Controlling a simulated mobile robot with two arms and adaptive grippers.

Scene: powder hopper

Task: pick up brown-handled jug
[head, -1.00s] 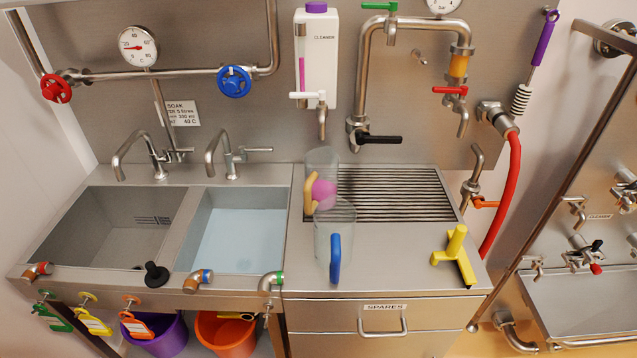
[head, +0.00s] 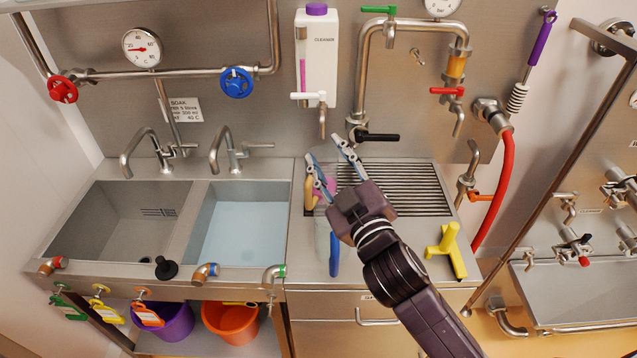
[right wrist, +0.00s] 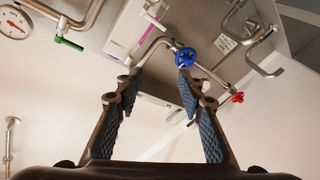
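The brown-handled jug is clear, with a tan handle (head: 309,193), and stands on the drainer's left edge in the head view. A pink round thing shows at it. My right gripper (head: 322,148) is in front of and over this jug and hides much of it. Its two fingers are spread. In the right wrist view the right gripper (right wrist: 160,76) is open with nothing between the fingers, and no jug shows there. I cannot tell whether a finger touches the jug. My left gripper is not in view.
A clear jug with a blue handle (head: 335,255) stands just in front, partly behind my right gripper. A yellow tool (head: 446,248) lies at the counter's right. A cleaner dispenser (head: 318,60) and a black-handled tap (head: 377,137) are above. A water-filled sink (head: 240,226) is left.

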